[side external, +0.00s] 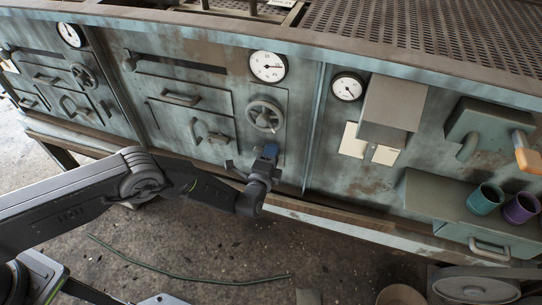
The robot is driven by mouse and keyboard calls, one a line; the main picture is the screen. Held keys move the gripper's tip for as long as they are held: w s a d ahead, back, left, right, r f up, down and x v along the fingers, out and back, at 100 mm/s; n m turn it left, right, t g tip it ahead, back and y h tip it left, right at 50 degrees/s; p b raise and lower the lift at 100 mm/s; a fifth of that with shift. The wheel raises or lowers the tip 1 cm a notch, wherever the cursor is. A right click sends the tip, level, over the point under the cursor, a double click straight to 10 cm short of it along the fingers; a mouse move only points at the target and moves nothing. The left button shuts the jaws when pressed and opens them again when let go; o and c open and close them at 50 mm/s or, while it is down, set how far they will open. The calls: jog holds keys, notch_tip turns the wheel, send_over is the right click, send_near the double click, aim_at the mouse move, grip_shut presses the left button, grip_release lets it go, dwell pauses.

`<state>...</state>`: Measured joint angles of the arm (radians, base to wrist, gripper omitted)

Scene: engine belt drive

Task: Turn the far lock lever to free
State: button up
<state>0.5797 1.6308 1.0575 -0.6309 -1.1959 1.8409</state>
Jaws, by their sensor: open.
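My gripper (250,163) is at the end of the dark arm that comes in from the left. It is open and appears empty, low in front of the middle cabinet panel, below the round handwheel (264,116). A small blue part shows at its upper side. I cannot pick out the far lock lever for certain. A lever with an orange grip (527,154) sticks out at the right edge, well away from my gripper. A bent handle (210,134) is on the middle door, to the left of my gripper.
The weathered grey-green cabinet carries dial gauges (268,66) and several door handles. A teal cup (485,198) and a purple cup (521,208) stand on a box at right. Wheel-like parts (474,287) are at bottom right. A thin green hose (190,279) lies on the floor.

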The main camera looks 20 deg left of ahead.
jog(key=s, duration=1.3)
jog(key=shift+s, duration=0.4)
